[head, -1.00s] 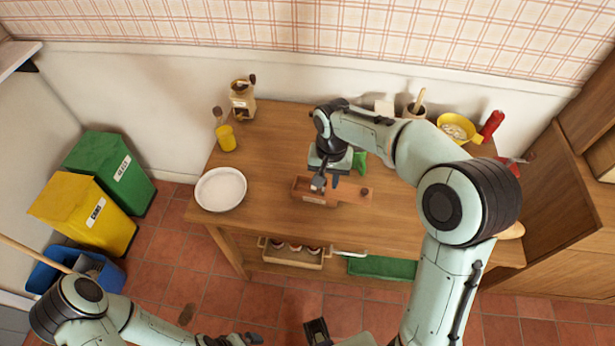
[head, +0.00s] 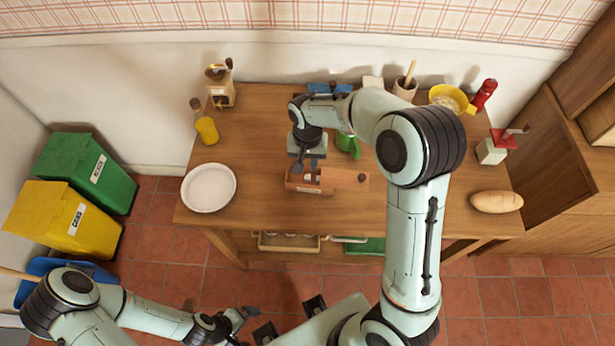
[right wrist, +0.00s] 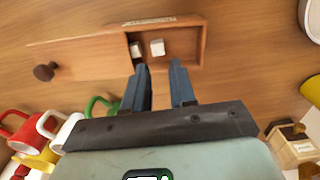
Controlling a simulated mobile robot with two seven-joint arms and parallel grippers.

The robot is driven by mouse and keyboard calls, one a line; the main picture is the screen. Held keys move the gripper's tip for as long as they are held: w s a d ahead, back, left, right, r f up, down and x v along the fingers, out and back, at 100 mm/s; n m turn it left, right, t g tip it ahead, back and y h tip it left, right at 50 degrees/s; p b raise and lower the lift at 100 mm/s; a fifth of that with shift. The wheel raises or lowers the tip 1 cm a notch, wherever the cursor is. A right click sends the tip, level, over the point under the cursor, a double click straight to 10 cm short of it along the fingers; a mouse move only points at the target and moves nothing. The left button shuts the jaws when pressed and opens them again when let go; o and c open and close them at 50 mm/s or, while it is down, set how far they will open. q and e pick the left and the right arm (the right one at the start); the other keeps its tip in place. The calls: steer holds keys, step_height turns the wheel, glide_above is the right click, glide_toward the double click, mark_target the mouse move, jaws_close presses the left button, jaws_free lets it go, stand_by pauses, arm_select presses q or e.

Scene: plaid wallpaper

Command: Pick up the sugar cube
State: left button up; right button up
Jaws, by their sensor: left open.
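Two small white sugar cubes (right wrist: 157,47) (right wrist: 136,48) lie in the open part of a wooden box (right wrist: 200,46) on the table. A white cube also shows in the box in the head view (head: 315,178). The box's wooden lid (head: 345,179) with a dark knob is slid to the right in the head view. My right gripper (head: 305,168) is over the box's open part; in the right wrist view its two blue fingers (right wrist: 161,72) are spread, with nothing between them, just short of the cubes. My left gripper (head: 241,318) is open and empty, low in front of the table.
A white plate (head: 209,187) and an oil bottle (head: 205,125) stand at the table's left, with a grinder (head: 221,88) behind. A green mug (head: 349,145) stands close behind the box. Bread (head: 497,202) lies at the right. The table between plate and box is clear.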

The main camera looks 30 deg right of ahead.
mark_target(308, 175)
step_height(308, 175, down, 5)
steer(key=shift+s, duration=0.15)
jaws_close()
steer(key=shift+r, duration=0.1)
